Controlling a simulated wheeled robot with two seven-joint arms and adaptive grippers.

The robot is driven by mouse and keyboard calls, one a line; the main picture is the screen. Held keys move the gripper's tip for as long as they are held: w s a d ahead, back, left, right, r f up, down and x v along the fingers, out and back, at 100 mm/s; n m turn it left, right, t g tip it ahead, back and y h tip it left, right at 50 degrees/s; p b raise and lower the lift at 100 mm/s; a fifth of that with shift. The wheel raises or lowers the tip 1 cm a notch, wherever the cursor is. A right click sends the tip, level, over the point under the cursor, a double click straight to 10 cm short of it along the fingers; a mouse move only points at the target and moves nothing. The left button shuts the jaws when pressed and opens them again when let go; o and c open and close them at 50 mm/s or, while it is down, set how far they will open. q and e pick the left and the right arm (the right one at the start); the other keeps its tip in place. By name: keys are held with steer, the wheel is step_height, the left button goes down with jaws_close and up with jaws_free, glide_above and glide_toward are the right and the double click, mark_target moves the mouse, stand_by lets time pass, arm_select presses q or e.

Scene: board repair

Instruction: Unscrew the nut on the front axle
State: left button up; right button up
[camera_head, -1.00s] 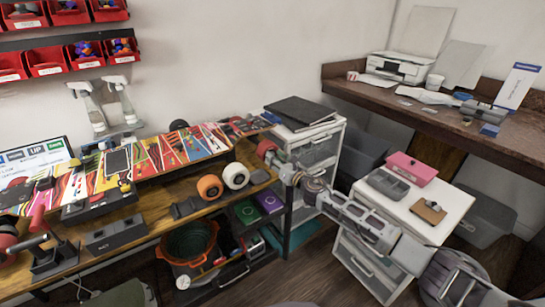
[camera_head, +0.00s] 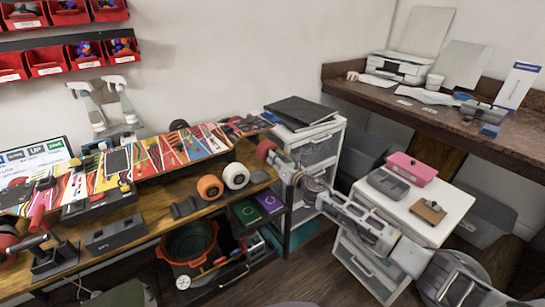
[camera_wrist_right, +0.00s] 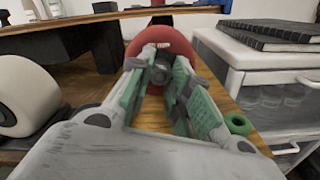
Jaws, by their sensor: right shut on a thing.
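The skateboard (camera_head: 150,155) with a colourful striped deck lies upside down along the bench. A red wheel (camera_head: 264,149) sits at its right end; in the wrist view the red wheel (camera_wrist_right: 133,48) is straight ahead of the fingers. My right gripper (camera_head: 283,166) reaches in from the right to this wheel. In the wrist view its green-padded fingers (camera_wrist_right: 161,80) are shut on the dark nut (camera_wrist_right: 161,71) at the wheel's centre. The fingers partly hide the nut and the axle end. My left gripper is not in view.
An orange wheel (camera_head: 210,187) and a white wheel (camera_head: 235,176) stand on the bench near the board. A small green ring (camera_wrist_right: 238,124) lies on the wood at right. A white drawer unit (camera_head: 318,150) with dark books (camera_head: 300,111) stands close to the bench's right end.

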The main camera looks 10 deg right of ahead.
jaws_close()
steer(key=n, duration=0.3)
steer(key=shift+d+n, duration=0.1)
steer(key=shift+n, duration=1.3)
steer(key=n, duration=0.2)
steer(key=shift+n, duration=1.8)
